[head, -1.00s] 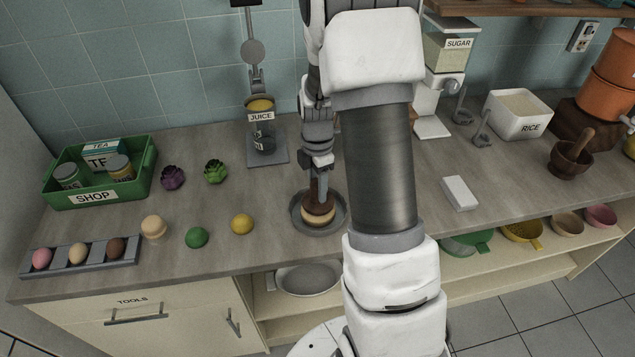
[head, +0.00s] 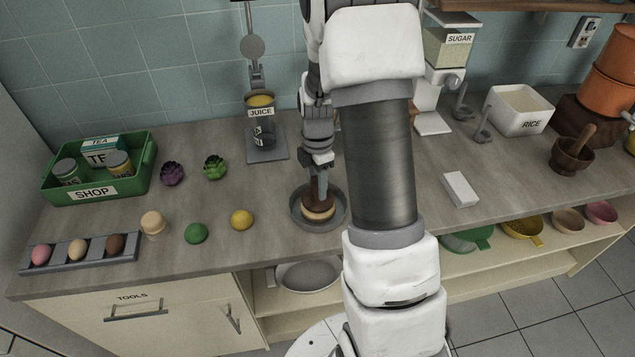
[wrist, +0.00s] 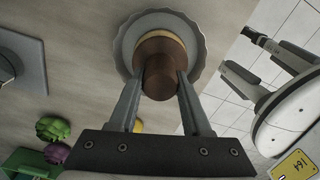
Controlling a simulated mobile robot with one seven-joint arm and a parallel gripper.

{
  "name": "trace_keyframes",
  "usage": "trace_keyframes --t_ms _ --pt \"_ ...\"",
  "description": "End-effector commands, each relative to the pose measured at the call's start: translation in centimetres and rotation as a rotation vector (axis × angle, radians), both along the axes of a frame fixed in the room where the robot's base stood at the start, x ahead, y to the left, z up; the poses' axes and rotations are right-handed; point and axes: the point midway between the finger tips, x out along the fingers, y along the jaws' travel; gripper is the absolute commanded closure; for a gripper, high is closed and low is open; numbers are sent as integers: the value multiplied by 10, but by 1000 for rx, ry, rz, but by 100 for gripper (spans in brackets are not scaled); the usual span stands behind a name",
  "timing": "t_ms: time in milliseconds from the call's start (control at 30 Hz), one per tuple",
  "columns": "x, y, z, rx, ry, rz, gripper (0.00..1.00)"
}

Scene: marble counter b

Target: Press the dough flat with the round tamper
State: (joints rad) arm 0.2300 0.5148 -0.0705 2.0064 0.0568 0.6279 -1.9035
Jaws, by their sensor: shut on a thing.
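The round brown tamper (head: 319,190) stands upright over the pale tan dough (head: 319,214), which sits in a grey round dish (head: 298,220) at the middle of the counter. My gripper (head: 320,166) points down and is shut on the tamper's handle. In the wrist view, the gripper's fingers (wrist: 158,84) pinch the brown tamper (wrist: 160,60) from both sides. A thin tan rim of dough (wrist: 160,34) shows around the tamper there, inside the wavy-edged dish (wrist: 196,60). The tamper's underside is hidden, and it appears to touch the dough.
A juice dispenser (head: 264,135) stands behind and left of the dish. A white block (head: 460,189) lies right.

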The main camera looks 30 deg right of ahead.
Motion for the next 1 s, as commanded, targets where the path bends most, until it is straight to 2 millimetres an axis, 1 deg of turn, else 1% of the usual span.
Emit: trace_keyframes --t_ms 633,1000 --pt "0 0 -11 0 1 -1 96" --pt "0 0 -11 0 0 0 96"
